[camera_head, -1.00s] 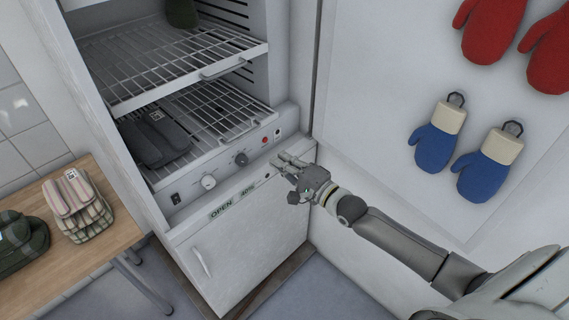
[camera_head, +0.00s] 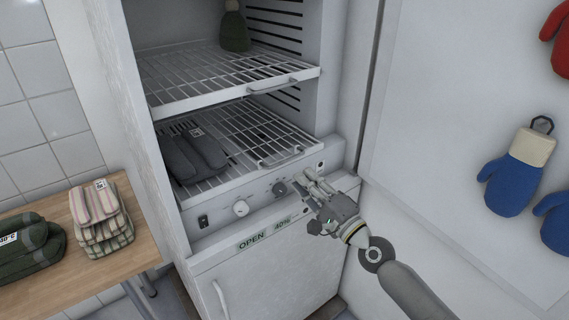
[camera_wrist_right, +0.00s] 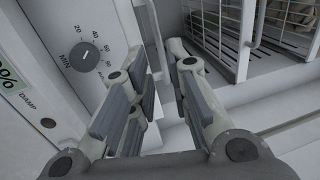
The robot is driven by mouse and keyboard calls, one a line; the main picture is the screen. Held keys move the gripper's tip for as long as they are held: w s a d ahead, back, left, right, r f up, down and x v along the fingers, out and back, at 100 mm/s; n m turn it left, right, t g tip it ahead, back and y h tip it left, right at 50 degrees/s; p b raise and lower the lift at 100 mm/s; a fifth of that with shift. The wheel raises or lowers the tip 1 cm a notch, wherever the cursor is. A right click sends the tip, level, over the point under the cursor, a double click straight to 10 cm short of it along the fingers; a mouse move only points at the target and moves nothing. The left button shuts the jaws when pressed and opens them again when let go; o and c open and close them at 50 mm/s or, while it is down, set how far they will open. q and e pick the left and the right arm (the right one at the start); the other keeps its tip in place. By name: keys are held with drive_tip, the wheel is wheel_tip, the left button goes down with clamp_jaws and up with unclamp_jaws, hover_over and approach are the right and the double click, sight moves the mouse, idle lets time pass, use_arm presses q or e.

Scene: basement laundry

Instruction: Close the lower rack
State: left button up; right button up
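The lower rack (camera_head: 247,133) is a white wire shelf in the open drying cabinet, with a bar handle (camera_head: 281,156) on its front edge. It holds dark grey folded cloth items (camera_head: 192,154). I cannot tell exactly how far the rack stands out. My right gripper (camera_head: 308,180) is in front of the control panel, just below and right of the handle, apart from it. My left gripper is not in view.
The upper rack (camera_head: 220,75) holds a dark green item (camera_head: 234,32). A wooden table (camera_head: 150,245) with folded cloths (camera_head: 100,220) stands left. A wall with hanging blue mitts (camera_head: 510,188) is right.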

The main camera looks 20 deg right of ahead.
sight(285, 160)
drive_tip(key=x, duration=0.8)
drive_tip(key=shift+w+a, duration=0.2)
drive_tip(key=shift+w, duration=0.15)
clamp_jaws()
